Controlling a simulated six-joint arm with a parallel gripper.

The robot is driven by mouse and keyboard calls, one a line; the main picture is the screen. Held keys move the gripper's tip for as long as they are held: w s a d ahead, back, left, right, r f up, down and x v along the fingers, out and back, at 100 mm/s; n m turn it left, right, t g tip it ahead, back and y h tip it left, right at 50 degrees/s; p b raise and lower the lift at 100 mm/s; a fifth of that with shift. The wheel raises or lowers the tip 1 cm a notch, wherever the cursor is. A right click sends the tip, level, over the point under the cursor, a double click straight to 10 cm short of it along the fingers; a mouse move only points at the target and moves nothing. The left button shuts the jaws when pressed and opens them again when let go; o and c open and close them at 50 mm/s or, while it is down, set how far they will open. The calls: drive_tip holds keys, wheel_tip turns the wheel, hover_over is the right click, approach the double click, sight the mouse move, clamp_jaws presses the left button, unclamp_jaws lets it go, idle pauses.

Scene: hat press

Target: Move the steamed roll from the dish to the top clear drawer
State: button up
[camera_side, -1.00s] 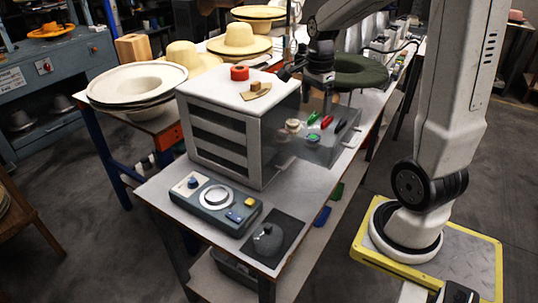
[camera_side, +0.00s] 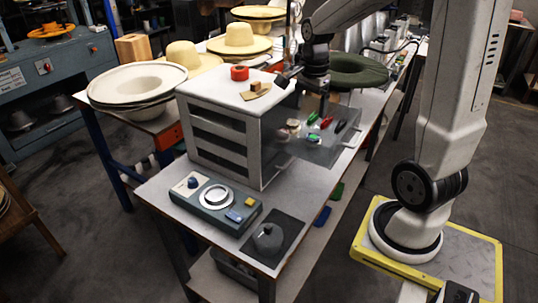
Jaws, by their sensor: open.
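A pale round thing (camera_side: 293,124), which may be the steamed roll, shows small and unclear through the clear drawer (camera_side: 345,150) that stands out from the right side of the white cabinet (camera_side: 222,130). A small green-blue thing (camera_side: 313,139) lies near it; I cannot tell if it is the dish. My gripper (camera_side: 313,92) is open, pointing down above the drawer area, beside the cabinet's top right edge. Its fingertips are dark and hard to make out. I see nothing held in it.
Red, green and dark items (camera_side: 327,122) lie in the drawer area. A red round thing (camera_side: 240,73) and a small wooden block (camera_side: 256,86) sit on the cabinet top. A control panel (camera_side: 215,200) and a dark round weight (camera_side: 268,238) occupy the front. A green hat (camera_side: 358,70) stands behind.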

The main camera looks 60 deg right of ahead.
drive_tip(key=a+f+n, duration=0.3)
drive_tip(key=a+n, duration=0.3)
drive_tip(key=n, duration=0.1)
drive_tip(key=a+f+n+t, duration=0.1)
drive_tip(key=a+f+n, duration=0.2)
drive_tip(key=a+n, duration=0.3)
drive_tip(key=s+a+f+n+t, duration=0.1)
drive_tip(key=a+f+n, duration=0.2)
drive_tip(key=a+n, duration=0.3)
drive_tip(key=shift+f+n, duration=0.3)
drive_tip(key=shift+n, duration=0.5)
